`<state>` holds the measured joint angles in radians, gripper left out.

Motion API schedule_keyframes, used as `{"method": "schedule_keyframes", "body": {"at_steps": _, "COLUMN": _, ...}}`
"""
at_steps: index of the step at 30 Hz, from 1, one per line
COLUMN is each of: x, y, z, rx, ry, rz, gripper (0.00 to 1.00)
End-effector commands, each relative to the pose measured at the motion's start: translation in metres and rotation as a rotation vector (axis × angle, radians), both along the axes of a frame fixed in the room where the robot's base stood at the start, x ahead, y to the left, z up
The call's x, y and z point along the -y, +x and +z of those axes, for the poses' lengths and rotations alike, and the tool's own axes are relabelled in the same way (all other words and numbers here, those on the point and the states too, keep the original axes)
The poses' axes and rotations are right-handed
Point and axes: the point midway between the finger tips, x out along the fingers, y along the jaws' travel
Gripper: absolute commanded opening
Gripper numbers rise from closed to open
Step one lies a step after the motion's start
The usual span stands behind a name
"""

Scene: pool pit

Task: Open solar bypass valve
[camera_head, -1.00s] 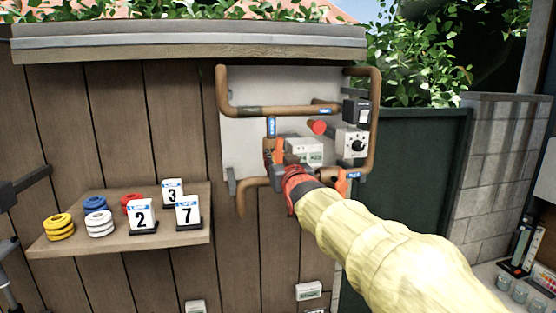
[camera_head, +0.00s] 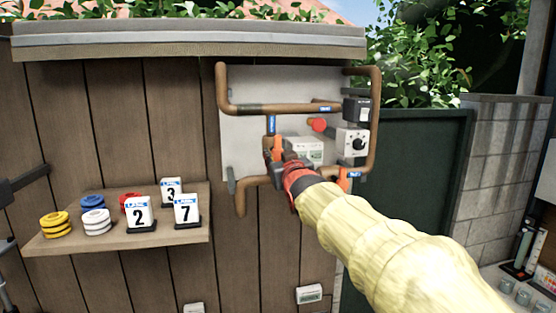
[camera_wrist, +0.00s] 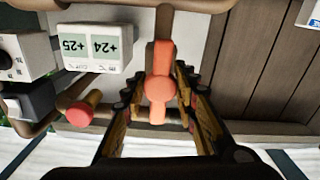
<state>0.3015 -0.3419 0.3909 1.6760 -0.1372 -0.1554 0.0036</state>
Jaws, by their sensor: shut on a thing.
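An orange valve handle (camera_head: 277,148) stands upright, in line with a vertical copper pipe that carries a blue label (camera_head: 271,124). In the wrist view the same handle (camera_wrist: 160,87) lies between the two fingers. My gripper (camera_wrist: 157,84) is shut on it. In the head view my gripper (camera_head: 287,161) is at the handle's lower part, and my red wrist and yellow sleeve hide the pipe below. A second orange handle (camera_head: 343,180) is at the lower right, partly hidden behind my arm.
Right of the handle are a display box (camera_head: 305,150), a red knob (camera_head: 319,125) and a black dial on a white box (camera_head: 353,143). Copper pipes (camera_head: 374,120) frame the grey panel (camera_head: 245,140). A wooden shelf (camera_head: 160,233) with rings and number signs stands at left.

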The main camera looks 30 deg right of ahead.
Motion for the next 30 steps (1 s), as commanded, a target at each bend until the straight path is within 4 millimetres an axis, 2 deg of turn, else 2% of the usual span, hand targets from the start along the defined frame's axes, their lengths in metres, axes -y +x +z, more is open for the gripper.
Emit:
{"method": "schedule_keyframes", "body": {"at_steps": 1, "x": 0.000, "y": 0.000, "z": 0.001, "rx": 0.001, "ry": 0.000, "rz": 0.000, "gripper": 0.04}}
{"method": "schedule_keyframes", "body": {"at_steps": 2, "x": 0.000, "y": 0.000, "z": 0.001, "rx": 0.001, "ry": 0.000, "rz": 0.000, "gripper": 0.31}}
{"method": "schedule_keyframes", "body": {"at_steps": 11, "x": 0.000, "y": 0.000, "z": 0.001, "rx": 0.001, "ry": 0.000, "rz": 0.000, "gripper": 0.48}}
{"method": "schedule_keyframes", "body": {"at_steps": 23, "x": -0.002, "y": -0.006, "z": 0.001, "rx": 0.001, "ry": 0.001, "rz": 0.000, "gripper": 0.48}}
{"method": "schedule_keyframes", "body": {"at_steps": 26, "x": -0.005, "y": -0.017, "z": 0.002, "rx": 0.002, "ry": -0.001, "rz": 0.000, "gripper": 0.48}}
{"method": "schedule_keyframes", "body": {"at_steps": 30, "x": -0.012, "y": -0.042, "z": 0.002, "rx": 0.003, "ry": -0.002, "rz": -0.001, "gripper": 0.48}}
